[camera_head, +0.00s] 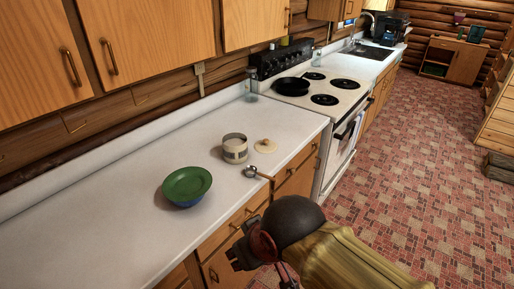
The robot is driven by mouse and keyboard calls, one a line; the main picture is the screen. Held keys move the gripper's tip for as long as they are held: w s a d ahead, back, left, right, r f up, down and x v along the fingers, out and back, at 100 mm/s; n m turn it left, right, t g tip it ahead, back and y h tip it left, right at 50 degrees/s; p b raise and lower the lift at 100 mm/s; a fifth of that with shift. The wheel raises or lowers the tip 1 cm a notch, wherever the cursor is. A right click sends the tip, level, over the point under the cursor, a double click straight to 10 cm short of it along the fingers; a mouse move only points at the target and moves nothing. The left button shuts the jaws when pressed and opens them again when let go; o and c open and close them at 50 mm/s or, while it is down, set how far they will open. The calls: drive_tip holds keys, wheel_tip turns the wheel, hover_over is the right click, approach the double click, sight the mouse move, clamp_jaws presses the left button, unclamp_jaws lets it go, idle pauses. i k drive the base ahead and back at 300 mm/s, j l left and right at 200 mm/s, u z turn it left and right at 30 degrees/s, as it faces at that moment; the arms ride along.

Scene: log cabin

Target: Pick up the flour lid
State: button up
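The flour lid appears to be the cream round lid with a small knob (265,146), lying on the white counter (130,225) close to its front edge. A cream and grey canister (235,148) stands open just left of the lid. My gripper (241,256) is at the bottom middle, in front of the counter edge and well apart from the lid. Its fingertips are small and dark, partly hidden by my arm, so its opening is unclear. I see nothing held in it.
A metal scoop with a wooden handle (257,173) lies near the counter edge, between my gripper and the lid. A green bowl (187,184) stands to the left. A stove (338,84) with a black pan (291,87) is beyond. Upper cabinets (135,38) overhang the counter.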

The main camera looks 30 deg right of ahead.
sight(265, 146)
drive_tip(key=i+l, duration=0.25)
drive_tip(key=l, duration=0.2)
drive_tip(key=i+l, duration=0.25)
drive_tip(key=l, duration=0.15)
drive_tip(key=i+l, duration=0.25)
drive_tip(key=l, duration=0.2)
drive_tip(key=i+l, duration=0.25)
drive_tip(key=l, duration=0.2)
drive_tip(key=i+l, duration=0.25)
drive_tip(key=l, duration=0.2)
